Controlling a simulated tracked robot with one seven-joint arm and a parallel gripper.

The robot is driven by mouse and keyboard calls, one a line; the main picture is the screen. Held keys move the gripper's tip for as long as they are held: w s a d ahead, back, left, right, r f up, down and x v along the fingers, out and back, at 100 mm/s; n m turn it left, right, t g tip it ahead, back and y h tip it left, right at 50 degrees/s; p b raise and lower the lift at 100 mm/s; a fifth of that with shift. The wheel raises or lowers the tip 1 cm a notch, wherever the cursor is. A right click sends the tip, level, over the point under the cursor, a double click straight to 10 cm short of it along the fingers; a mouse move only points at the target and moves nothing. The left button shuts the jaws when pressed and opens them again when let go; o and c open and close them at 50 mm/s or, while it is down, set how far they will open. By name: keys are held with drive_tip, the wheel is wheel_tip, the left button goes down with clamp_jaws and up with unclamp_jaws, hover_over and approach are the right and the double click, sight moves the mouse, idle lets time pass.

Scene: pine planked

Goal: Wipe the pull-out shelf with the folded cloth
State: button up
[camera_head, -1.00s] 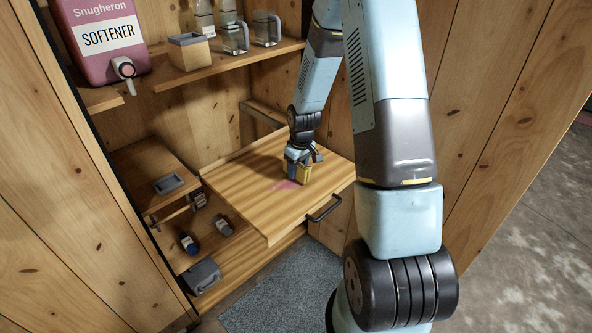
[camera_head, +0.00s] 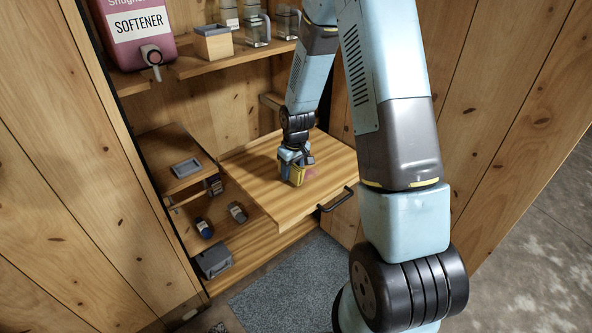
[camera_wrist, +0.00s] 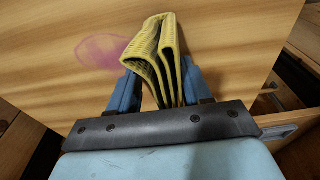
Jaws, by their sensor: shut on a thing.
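The pull-out shelf (camera_head: 258,182) is a wooden board standing out from the cabinet, with a dark handle (camera_head: 336,200) on its front edge. My gripper (camera_head: 295,163) points down over the shelf and is shut on the folded yellow cloth (camera_head: 298,175). In the wrist view the cloth (camera_wrist: 152,48) stands in folds between the blue fingers. Its lower edge seems to touch the board, but the contact is not clear. A pink stain (camera_wrist: 100,50) lies on the board beside the cloth. In the head view the stain (camera_head: 311,171) shows just right of the cloth, partly hidden.
A grey tray (camera_head: 186,168) lies on a small shelf at the left. Small bottles (camera_head: 204,228) and a grey box (camera_head: 214,262) are below. An upper shelf holds a softener container (camera_head: 137,35), a wooden box (camera_head: 213,43) and glass mugs (camera_head: 258,30). A wooden wall stands at the right.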

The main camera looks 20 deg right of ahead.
sight(284, 181)
drive_tip(key=shift+s+a+f, duration=0.2)
drive_tip(key=shift+a, duration=0.35)
drive_tip(key=shift+s+a+f, duration=0.2)
drive_tip(key=shift+a, duration=0.35)
drive_tip(key=shift+s+a+r, duration=0.1)
drive_tip(key=shift+a, duration=0.2)
drive_tip(key=shift+s+a+r, duration=0.1)
drive_tip(key=shift+a+r, duration=0.1)
drive_tip(key=shift+r, duration=0.1)
wheel_tip(284, 181, up, 7)
drive_tip(key=shift+d, duration=0.1)
